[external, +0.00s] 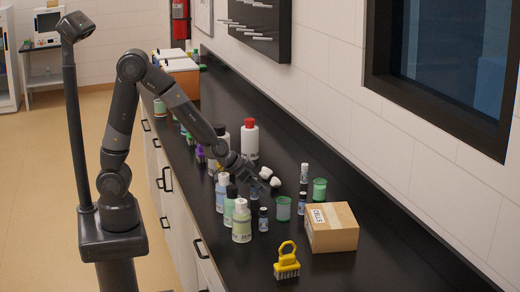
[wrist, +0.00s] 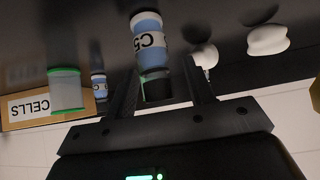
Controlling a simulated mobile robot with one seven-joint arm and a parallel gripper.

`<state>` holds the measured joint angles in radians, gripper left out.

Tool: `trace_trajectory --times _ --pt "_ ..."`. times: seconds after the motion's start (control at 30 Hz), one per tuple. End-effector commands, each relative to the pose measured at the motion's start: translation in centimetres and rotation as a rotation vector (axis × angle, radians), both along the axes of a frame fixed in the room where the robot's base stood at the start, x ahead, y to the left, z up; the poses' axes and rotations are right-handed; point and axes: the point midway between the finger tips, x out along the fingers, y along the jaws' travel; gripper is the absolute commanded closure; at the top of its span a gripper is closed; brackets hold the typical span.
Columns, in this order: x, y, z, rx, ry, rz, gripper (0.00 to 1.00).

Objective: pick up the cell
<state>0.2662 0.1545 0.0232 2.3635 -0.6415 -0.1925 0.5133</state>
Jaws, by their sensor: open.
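A small bottle with a blue label reading C5 and a dark cap (wrist: 148,45) shows in the wrist view, probably a cell. My gripper (wrist: 160,70) is open, with one finger on each side of the bottle near its cap. I cannot tell whether the fingers touch it. In the external view my gripper (external: 262,186) is low over the black counter, and a small bottle (external: 254,198) partly shows just below it. A cardboard box (external: 333,236) labelled CELLS stands to the right; it also shows in the wrist view (wrist: 20,109).
Green cups (external: 283,209) (external: 319,190) and other small vials (external: 263,220) stand close by. Larger bottles (external: 242,222) (external: 249,140) crowd the left side. White lumps (external: 275,182) lie behind my gripper. A yellow-handled brush (external: 287,264) stands in front.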

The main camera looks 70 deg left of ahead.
Motion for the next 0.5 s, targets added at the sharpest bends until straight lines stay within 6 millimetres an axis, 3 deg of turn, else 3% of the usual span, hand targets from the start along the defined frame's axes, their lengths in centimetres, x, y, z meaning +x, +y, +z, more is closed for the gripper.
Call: trace_trajectory --times 0.27,0.5 --pt "0.08 -0.07 -0.08 -0.001 0.000 -0.001 0.51" --pt "0.07 -0.06 -0.08 -0.001 0.000 -0.001 0.71"
